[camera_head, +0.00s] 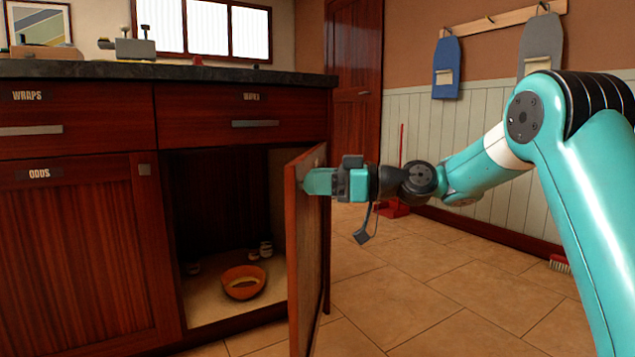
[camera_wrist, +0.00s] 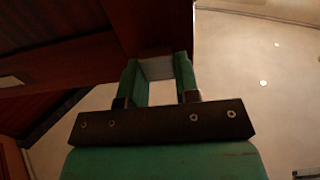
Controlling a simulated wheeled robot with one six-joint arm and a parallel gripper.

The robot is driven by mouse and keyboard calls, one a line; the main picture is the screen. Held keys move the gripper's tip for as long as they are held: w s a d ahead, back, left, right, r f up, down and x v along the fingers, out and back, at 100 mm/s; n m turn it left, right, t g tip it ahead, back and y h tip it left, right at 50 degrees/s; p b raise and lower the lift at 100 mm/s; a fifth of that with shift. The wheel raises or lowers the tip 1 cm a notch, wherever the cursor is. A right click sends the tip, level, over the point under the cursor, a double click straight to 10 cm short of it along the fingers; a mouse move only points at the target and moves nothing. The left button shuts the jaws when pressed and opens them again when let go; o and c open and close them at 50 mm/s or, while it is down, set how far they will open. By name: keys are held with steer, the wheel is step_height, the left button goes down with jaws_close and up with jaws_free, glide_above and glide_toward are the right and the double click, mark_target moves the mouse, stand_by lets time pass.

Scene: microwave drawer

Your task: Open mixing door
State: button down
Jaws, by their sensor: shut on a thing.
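The open cabinet door (camera_head: 303,265) stands swung outward at the right side of a dark red cabinet, seen nearly edge-on. Its label is not readable, so I cannot confirm the name "mixing" from the pictures. My gripper (camera_head: 316,181) is at the upper part of this door, on its right-hand side. In the wrist view, the two green fingers of my gripper (camera_wrist: 157,88) close on both sides of a small light grey handle (camera_wrist: 157,68) on the dark red door. In the head view the handle is hidden by my gripper.
The open compartment holds an orange bowl (camera_head: 243,283) and small jars (camera_head: 266,249). A closed ODDS door (camera_head: 80,260) is to the left, with drawers (camera_head: 245,113) above. Tiled floor (camera_head: 420,290) is clear right of the door. A red dustpan (camera_head: 393,208) stands behind.

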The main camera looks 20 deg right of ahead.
steer(key=shift+w+d+r, duration=0.1)
steer(key=c, duration=0.9)
jaws_free()
steer(key=shift+o, duration=0.3)
steer(key=shift+r, duration=0.1)
step_height(320, 180, up, 20)
steer(key=p, duration=1.1)
